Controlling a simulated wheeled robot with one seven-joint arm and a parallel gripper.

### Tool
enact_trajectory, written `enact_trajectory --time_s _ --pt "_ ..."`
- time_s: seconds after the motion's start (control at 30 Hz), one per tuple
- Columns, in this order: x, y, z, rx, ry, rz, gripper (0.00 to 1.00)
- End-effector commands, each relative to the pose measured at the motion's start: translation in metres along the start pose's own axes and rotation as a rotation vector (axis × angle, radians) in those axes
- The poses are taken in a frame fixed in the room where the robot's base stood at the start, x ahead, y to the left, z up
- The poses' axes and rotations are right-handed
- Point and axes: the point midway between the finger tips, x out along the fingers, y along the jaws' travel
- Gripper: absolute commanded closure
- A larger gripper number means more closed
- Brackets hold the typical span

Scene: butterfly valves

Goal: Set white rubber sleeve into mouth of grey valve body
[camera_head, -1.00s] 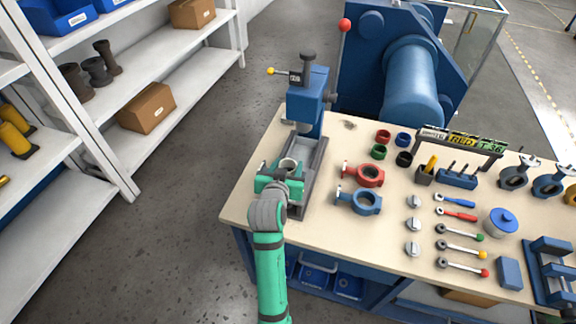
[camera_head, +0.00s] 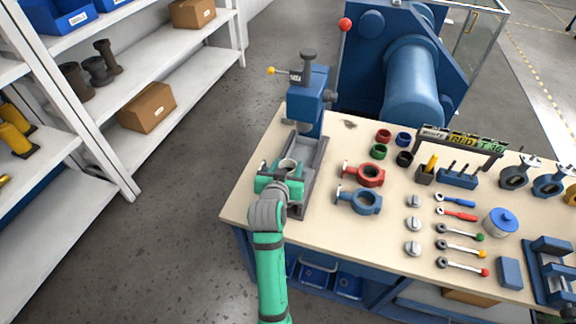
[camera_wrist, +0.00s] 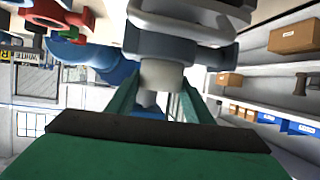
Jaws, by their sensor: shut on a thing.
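My gripper (camera_head: 279,182) is shut on the white rubber sleeve (camera_head: 288,164), at the front part of the press bed. The sleeve's pale round rim shows just beyond my green fingers in the head view. In the wrist view, which is upside down, the sleeve (camera_wrist: 162,76) is between the two green fingers, against a rounded grey part (camera_wrist: 180,42), which looks like the grey valve body. The two look in line and touching or nearly so. I cannot tell how deep the sleeve is in the mouth. In the head view my gripper mostly hides the grey body.
The blue press (camera_head: 307,100) stands just behind my gripper. A red valve body (camera_head: 366,175) and a blue valve body (camera_head: 362,201) lie to the right. Coloured rings (camera_head: 383,136), grey discs (camera_head: 414,224) and wrenches fill the bench farther right.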

Motion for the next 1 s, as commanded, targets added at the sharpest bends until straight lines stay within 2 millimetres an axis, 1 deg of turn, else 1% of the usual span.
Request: enact_trajectory --time_s 1.0 --pt "0.004 0.0005 0.0093 0.001 -0.002 0.001 0.75"
